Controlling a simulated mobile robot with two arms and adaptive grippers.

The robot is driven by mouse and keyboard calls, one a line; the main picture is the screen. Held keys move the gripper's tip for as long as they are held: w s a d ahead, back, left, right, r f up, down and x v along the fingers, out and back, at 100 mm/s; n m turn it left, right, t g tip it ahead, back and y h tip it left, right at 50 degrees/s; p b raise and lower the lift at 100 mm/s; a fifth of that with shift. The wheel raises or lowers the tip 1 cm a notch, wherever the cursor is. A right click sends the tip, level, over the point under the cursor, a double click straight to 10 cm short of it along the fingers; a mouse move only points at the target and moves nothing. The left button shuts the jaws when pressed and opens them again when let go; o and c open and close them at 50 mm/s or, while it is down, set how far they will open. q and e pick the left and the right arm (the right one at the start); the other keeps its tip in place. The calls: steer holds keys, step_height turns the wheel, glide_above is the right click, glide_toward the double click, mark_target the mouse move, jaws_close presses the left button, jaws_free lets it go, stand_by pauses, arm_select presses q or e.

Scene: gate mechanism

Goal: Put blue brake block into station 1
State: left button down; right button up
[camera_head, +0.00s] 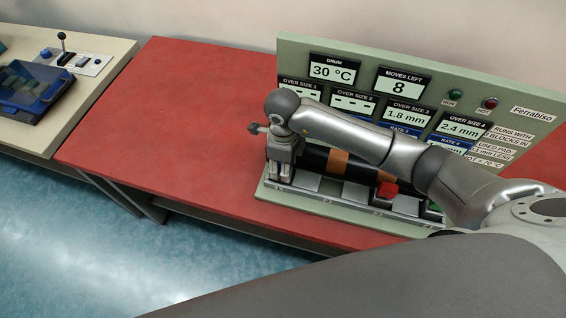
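The green-backed gate station panel (470,82) stands on the red table, with a row of stations along its base. My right gripper (281,177) points down over the leftmost station, under the "OVER SIZE 1" display (299,89). Its fingers are small here, and I cannot tell whether they are open or hold something. I see no blue brake block; it may be hidden by the gripper or my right arm. A red block (387,190) sits at a station further right. My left gripper is not in view.
Displays read drum 30 °C (333,70) and moves left 8 (402,85). Sizes 1 and 2 show dashes; sizes 3 and 4 show 1.8 and 2.4 mm. The red table (165,130) is clear on the left. A beige table (105,60) holds a blue tray (35,90).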

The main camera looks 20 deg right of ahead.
steer(key=shift+r, duration=0.2)
step_height(320, 180, up, 11)
steer(key=b, duration=0.3)
steer(key=shift+r, duration=0.5)
steer(key=shift+s, duration=0.1)
